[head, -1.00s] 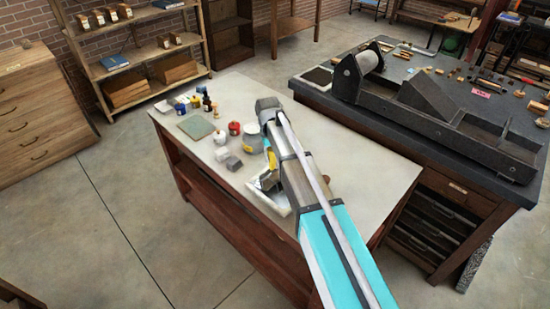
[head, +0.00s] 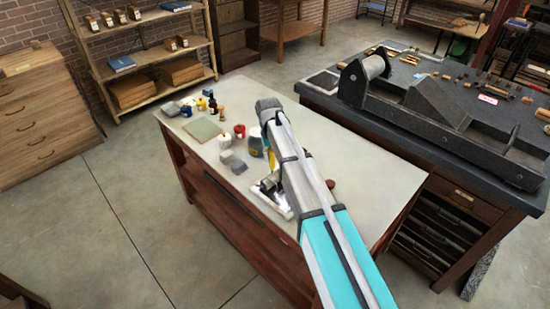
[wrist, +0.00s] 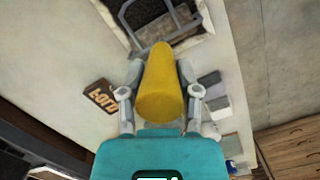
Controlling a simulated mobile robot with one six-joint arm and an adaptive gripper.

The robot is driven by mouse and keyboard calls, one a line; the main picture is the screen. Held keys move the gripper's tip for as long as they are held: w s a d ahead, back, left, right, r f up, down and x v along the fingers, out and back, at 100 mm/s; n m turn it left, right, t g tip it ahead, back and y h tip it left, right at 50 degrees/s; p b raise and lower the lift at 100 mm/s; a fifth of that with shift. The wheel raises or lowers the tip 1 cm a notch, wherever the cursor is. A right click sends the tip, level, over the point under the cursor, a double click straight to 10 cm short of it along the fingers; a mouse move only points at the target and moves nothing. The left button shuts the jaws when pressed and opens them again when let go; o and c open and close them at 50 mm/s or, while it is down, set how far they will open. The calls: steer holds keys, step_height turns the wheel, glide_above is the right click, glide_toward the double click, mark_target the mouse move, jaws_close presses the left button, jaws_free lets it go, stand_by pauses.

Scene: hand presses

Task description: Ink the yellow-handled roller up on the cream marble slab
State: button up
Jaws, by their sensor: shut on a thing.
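The yellow-handled roller (wrist: 158,88) is in my gripper (wrist: 160,95); its thick yellow handle fills the space between the two fingers in the wrist view. Its grey metal frame reaches toward the top of that view. The pale slab (wrist: 207,45) lies under the frame, with a dark speckled patch on it; I cannot tell whether the roller touches it. In the head view the slab (head: 283,207) shows as a bright edge near the table's front, mostly hidden by my arm.
A wooden block with lettering (wrist: 101,96) lies beside the gripper. Grey blocks (head: 233,162), a red jar (head: 239,131), small bottles and a green-grey plate (head: 203,129) stand on the table's left half. The press (head: 430,115) stands on the dark bench behind.

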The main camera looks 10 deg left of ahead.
steer(key=shift+w+a, duration=0.4)
steer(key=shift+a, duration=0.05)
steer(key=shift+s+d, duration=1.1)
steer(key=shift+d, duration=0.3)
steer(key=shift+s+d, duration=0.95)
steer(key=shift+d, duration=0.25)
steer(key=shift+s+d, duration=1.05)
steer(key=shift+d, duration=0.25)
steer(key=shift+s, duration=0.1)
